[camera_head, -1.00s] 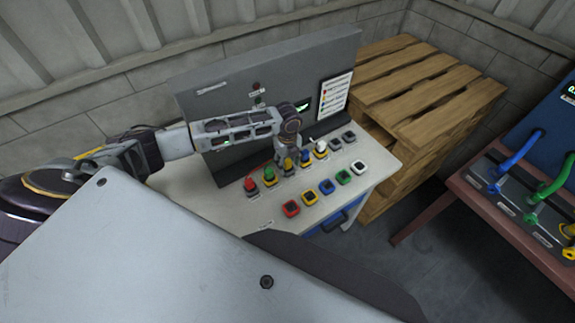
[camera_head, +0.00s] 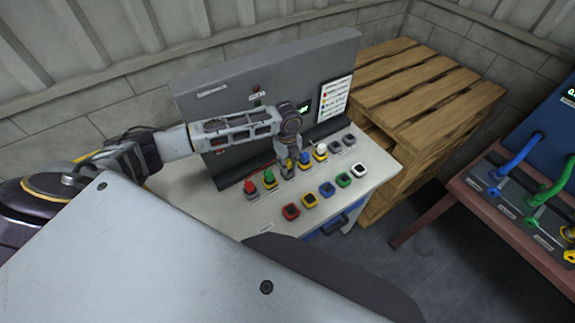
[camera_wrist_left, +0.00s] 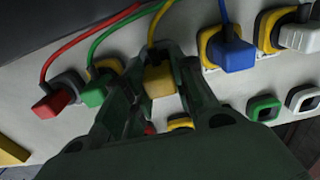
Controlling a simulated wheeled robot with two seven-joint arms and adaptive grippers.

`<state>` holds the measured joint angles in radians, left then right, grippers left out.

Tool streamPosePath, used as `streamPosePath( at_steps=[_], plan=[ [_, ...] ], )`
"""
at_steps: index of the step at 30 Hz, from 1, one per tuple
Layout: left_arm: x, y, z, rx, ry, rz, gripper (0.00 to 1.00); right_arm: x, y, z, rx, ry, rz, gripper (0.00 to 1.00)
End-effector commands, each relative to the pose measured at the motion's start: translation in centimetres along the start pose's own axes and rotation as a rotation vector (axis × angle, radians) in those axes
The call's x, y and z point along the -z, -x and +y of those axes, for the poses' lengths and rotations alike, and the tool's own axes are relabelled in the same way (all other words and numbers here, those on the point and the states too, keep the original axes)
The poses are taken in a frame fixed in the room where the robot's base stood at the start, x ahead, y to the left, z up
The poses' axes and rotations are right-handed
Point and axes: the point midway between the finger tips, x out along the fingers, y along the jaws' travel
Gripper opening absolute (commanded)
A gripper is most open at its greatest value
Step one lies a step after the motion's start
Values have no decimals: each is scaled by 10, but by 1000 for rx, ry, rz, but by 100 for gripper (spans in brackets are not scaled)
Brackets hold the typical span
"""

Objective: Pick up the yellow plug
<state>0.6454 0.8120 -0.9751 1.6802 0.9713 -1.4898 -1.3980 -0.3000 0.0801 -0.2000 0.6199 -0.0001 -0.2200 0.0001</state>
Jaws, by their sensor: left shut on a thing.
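The yellow plug (camera_wrist_left: 159,82) shows between the fingers of my left gripper (camera_wrist_left: 160,72) in the left wrist view, with a yellow cable leading up from it. The gripper is shut on it. In the head view my left gripper (camera_head: 289,166) is over the back row of plugs, between the green plug (camera_head: 269,176) and the blue plug (camera_head: 304,158), and mostly covers the yellow plug. I cannot tell whether the plug still sits in a socket. My right gripper is not in view.
The red plug (camera_wrist_left: 50,104) and white plug (camera_head: 320,149) stand in the same row. A front row of coloured sockets, including a red one (camera_head: 290,211), lies nearer. A grey panel (camera_head: 240,90) rises behind. A wooden pallet stack (camera_head: 425,90) stands right.

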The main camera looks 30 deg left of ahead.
Motion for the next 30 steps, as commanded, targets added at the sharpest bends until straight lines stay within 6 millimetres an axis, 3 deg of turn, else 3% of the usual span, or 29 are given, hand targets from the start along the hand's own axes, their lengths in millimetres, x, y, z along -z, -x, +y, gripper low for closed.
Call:
streamPosePath(
  at_steps=[15,21,30],
  plan=[
    [0,71,-1,3,0,-1,2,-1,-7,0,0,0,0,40],
    [0,85,0,1,-1,1,2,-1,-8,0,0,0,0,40],
    [0,88,0,1,0,0,2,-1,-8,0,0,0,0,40]
  ],
)
